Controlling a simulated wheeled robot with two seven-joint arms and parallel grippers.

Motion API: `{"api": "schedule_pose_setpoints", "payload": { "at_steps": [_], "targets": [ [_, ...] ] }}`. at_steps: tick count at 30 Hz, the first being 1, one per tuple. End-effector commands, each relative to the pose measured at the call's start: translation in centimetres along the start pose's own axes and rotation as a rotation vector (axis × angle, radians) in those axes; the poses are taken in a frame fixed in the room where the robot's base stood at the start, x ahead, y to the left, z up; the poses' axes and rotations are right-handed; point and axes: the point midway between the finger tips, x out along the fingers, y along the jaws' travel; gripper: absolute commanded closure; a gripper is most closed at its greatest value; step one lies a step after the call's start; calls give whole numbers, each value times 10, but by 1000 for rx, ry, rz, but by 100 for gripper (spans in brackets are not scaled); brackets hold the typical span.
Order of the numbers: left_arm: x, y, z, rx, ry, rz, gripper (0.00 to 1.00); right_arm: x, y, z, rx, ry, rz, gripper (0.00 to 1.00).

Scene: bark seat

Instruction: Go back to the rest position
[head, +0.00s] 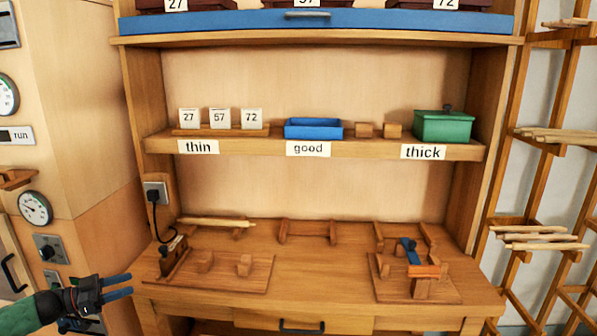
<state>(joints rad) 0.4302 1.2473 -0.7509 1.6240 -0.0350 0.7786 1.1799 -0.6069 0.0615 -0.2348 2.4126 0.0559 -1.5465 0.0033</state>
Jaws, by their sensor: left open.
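My left gripper (118,287) is at the lower left of the head view, in front of the workbench's left edge. Its dark blue fingers point right and stand apart, with nothing between them. The green forearm behind it is mine. My right gripper is not in view. The wooden workbench (325,270) fills the lower middle.
The bench carries a left fixture board (215,283), a right fixture board (445,291) and a pale stick (215,222). The shelf above holds number cards (220,118), a blue tray (313,129) and a green box (443,127). A stick rack (541,240) stands right.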

Motion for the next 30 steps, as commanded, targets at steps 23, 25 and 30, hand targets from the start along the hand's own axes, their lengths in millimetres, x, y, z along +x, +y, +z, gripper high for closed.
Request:
{"api": "schedule_pose_setpoints", "payload": {
  "at_steps": [23,25,30],
  "targets": [
    [-13,-72,29,377,-249,-383,52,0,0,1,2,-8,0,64],
    [-15,-81,32,430,-311,-450,52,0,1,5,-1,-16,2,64],
    [-21,-99,25,561,-478,-616,52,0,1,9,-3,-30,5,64]
  ]
}}
